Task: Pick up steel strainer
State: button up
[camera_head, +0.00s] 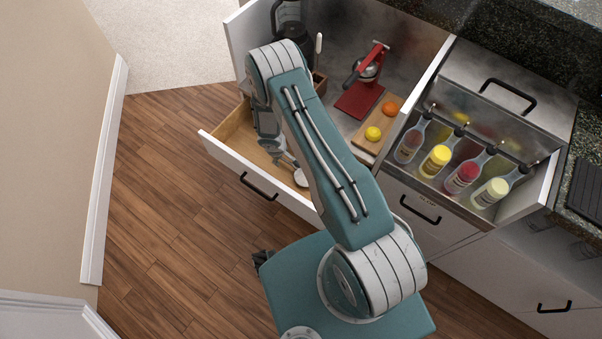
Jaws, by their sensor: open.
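A small round silvery item (301,178), which looks like the steel strainer, lies in the open wooden drawer (233,131) near its front right part. My arm covers part of the drawer, so the item's handle and full outline cannot be made out. My gripper (284,157) reaches down into the drawer, just up and left of the round item. It is open. The gap between its fingers and the item is too small to judge for contact.
Above the drawer, a niche holds a red juicer (364,83) and a board with an orange (390,108) and a lemon (373,133). To the right, several bottles stand in a steel rack (458,203). The wood floor (165,215) at left is clear.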

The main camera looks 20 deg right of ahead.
aim_at(287, 161)
jog(key=d+f, duration=0.1)
jog(key=f, duration=0.1)
jog(key=d+f, duration=0.1)
jog(key=f, duration=0.1)
jog(key=shift+d+f, duration=0.15)
jog(key=shift+d, duration=0.05)
jog(key=shift+w+a+f, duration=0.1)
jog(key=shift+a+f, duration=0.05)
jog(key=shift+f, duration=0.35)
jog(key=shift+a, duration=0.15)
jog(key=shift+d, duration=0.2)
grip_shut()
